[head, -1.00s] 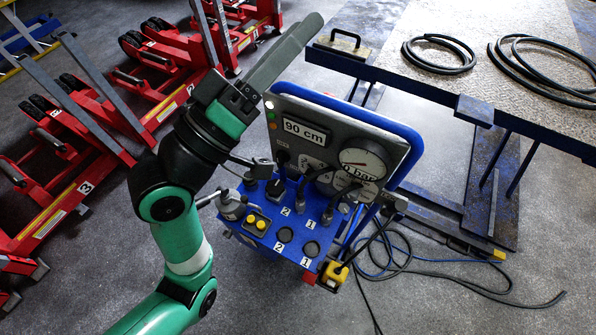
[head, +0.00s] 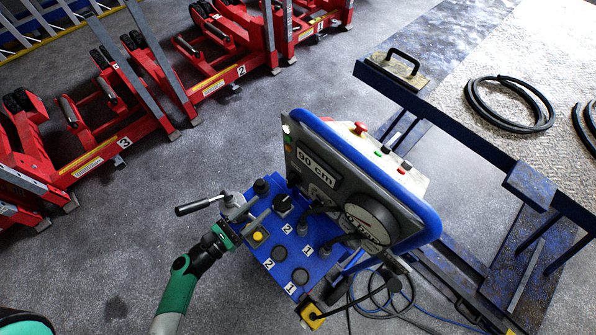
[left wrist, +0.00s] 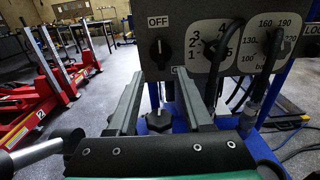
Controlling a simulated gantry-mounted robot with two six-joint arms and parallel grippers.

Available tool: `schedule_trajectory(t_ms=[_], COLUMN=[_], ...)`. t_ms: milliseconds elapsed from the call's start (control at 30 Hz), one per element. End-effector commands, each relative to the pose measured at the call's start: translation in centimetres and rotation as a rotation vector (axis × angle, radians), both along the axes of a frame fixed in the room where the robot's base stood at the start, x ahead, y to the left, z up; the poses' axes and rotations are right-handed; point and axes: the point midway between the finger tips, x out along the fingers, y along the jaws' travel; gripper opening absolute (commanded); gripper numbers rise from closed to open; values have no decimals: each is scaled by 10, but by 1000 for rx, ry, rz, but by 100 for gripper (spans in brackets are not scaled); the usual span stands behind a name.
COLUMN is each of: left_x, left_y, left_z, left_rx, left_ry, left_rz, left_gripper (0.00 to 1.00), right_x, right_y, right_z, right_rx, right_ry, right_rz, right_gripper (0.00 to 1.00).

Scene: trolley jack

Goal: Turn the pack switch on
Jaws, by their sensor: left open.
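The pack switch (left wrist: 160,49) is a round black knob on the grey upright panel. In the left wrist view an OFF label sits above it; a label below is partly hidden by a finger. The switch cannot be made out clearly in the head view. My left gripper (head: 262,206) is over the blue console, pointing at the panel. In the left wrist view its two grey fingers (left wrist: 160,76) are open and empty. Their tips are apart, below the knob and to either side of it. Contact with the panel cannot be told. My right gripper is not in view.
The blue console (head: 318,262) carries levers, buttons and a black knob (head: 283,203) close to my fingers. A handle (head: 195,206) sticks out left. Red jacks (head: 105,130) stand behind left. A blue-edged bench (head: 450,120) stands right. Hoses (head: 385,290) lie on the floor.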

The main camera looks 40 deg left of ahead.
Motion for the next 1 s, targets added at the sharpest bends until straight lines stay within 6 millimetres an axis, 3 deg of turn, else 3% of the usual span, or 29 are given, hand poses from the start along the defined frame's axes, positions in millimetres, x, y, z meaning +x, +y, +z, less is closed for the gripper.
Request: schedule_trajectory(t_ms=[233, 600, 733, 1000], left_x=[23, 102, 114, 118], left_y=[-2, -5, -5, -5], left_z=[0, 0, 1, 1], left_rx=[8, 8, 7, 7], left_ry=[-4, -4, -3, -2], left_rz=[-10, -7, -5, -3], left_gripper=[50, 50, 50, 50], right_x=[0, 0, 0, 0], right_y=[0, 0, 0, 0], right_z=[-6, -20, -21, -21], right_rx=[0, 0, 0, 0], right_ry=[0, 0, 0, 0], right_rz=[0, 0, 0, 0], right_gripper=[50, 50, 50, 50])
